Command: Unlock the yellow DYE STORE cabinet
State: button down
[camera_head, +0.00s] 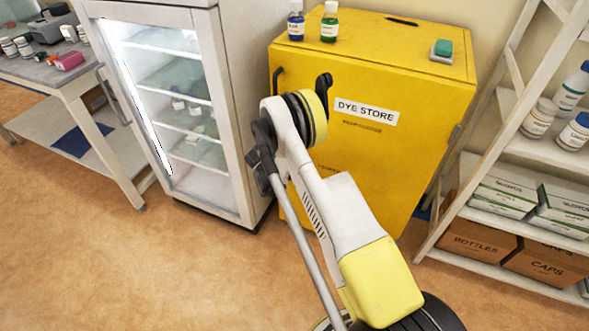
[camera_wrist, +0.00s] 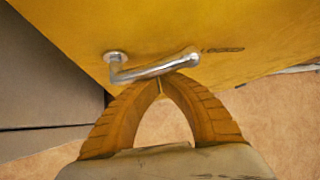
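The yellow DYE STORE cabinet (camera_head: 440,120) stands at the back in the head view, its door closed. Its white label (camera_head: 366,111) faces me. In the wrist view the yellow front (camera_wrist: 225,25) carries a silver lever handle (camera_wrist: 142,72) with a round mount at its left end. My gripper (camera_wrist: 160,83) has its two orange fingers brought together, tips meeting at the lever's underside. I cannot tell whether they pinch the lever or only touch it. In the head view my arm covers part of the cabinet front and hides the gripper and lever.
A glass-door fridge (camera_head: 165,100) stands left of the cabinet. A white shelf rack (camera_head: 500,155) with bottles and boxes stands to the right. A blue bottle (camera_head: 296,22), a green bottle (camera_head: 329,24) and a green-topped item (camera_head: 442,49) sit on the cabinet. The floor at left front is clear.

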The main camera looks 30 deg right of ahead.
jog(key=w+a+r+h, duration=0.1)
jog(key=w+a+r, duration=0.1)
jog(key=w+r, duration=0.1)
jog(key=shift+a+r+g, duration=0.2)
jog(key=shift+r+g, duration=0.1)
jog(key=shift+r, duration=0.5)
dwell(0.3)
jog(key=shift+w+a+n, duration=0.1)
jog(key=shift+n, duration=0.2)
dwell(0.4)
